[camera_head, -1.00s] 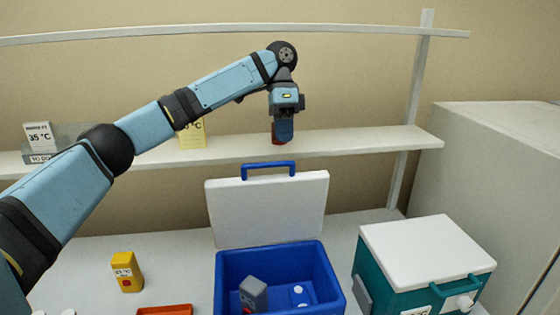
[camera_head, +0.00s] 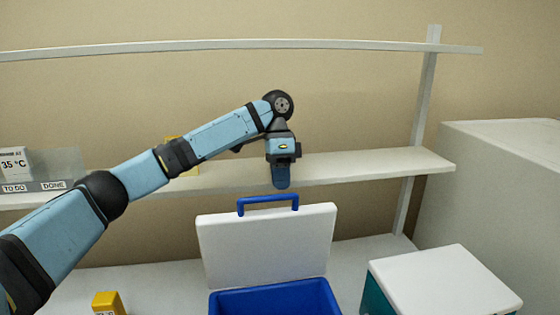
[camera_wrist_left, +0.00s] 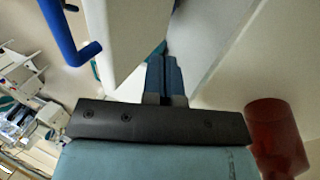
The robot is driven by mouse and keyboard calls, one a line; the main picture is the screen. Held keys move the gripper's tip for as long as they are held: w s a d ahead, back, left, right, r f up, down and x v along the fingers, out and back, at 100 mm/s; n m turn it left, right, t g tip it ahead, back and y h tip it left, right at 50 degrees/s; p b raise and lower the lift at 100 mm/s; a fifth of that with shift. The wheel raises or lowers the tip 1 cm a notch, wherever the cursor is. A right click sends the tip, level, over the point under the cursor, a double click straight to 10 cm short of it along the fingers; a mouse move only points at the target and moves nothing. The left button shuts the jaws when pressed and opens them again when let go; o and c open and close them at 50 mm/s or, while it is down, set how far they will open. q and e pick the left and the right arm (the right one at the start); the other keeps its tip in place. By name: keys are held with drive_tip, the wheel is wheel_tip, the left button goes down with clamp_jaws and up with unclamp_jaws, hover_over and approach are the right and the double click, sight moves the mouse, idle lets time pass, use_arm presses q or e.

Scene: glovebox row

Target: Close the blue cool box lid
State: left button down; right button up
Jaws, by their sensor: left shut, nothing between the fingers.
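The blue cool box (camera_head: 275,298) stands on the table at the bottom of the head view, with its lower part cut off. Its white lid (camera_head: 266,245) stands open and upright at the back, with a blue handle (camera_head: 268,200) on its top edge. My left gripper (camera_head: 281,186) is shut and empty, pointing down just above and behind the lid's top edge. In the left wrist view the shut fingers (camera_wrist_left: 165,80) are beside the lid (camera_wrist_left: 130,35), and the blue handle (camera_wrist_left: 65,35) is at upper left. I cannot tell whether they touch the lid. My right gripper is not in view.
A white shelf (camera_head: 345,168) runs behind the lid. A teal cool box with a white lid (camera_head: 442,283) stands shut at the right. A yellow object (camera_head: 108,303) is at lower left. A red cylinder (camera_wrist_left: 277,138) shows in the left wrist view.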

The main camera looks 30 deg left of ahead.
sight(284, 200)
use_arm(q)
drive_tip(key=s+d, duration=0.1)
drive_tip(key=s+f, duration=0.1)
drive_tip(key=s+d+f+p, duration=0.1)
drive_tip(key=shift+s+d+f, duration=0.25)
drive_tip(key=shift+s+d, duration=0.1)
drive_tip(key=shift+s+f, duration=0.1)
drive_tip(key=shift+s, duration=0.1)
